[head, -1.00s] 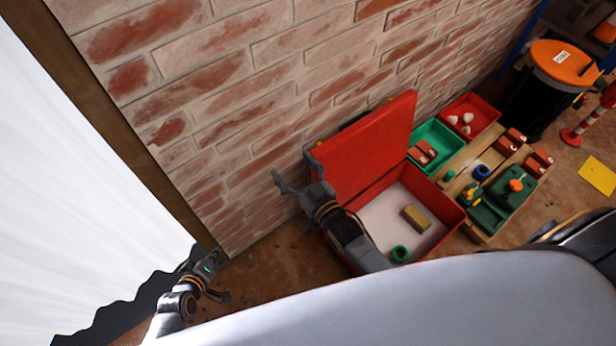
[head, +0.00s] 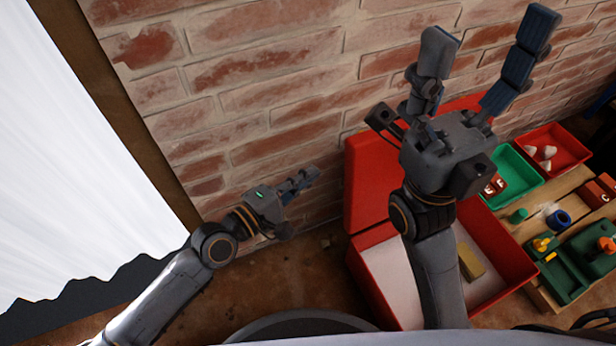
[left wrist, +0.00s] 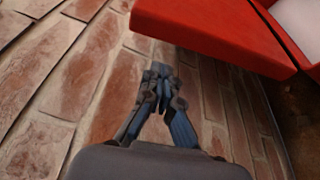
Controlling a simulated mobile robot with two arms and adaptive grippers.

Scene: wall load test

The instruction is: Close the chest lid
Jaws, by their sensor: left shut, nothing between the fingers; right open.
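The red chest (head: 518,262) stands by the brick wall with its lid (head: 368,185) raised, leaning up toward the wall. A yellowish block (head: 470,262) lies on its pale floor. My right gripper (head: 490,32) is open and empty; in the head view it and its arm cover part of the lid and the chest's inside. My left gripper (head: 308,180) is shut and empty, left of the lid and apart from it. In the left wrist view, its closed fingers (left wrist: 160,72) point at the wall, just below the lid's edge (left wrist: 210,32).
A green bin (head: 522,176) and a red bin (head: 572,150) stand right of the chest. A wooden board (head: 545,210) holds a blue ring and several blocks. The brick wall (head: 270,90) is close behind. Bare floor lies left of the chest.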

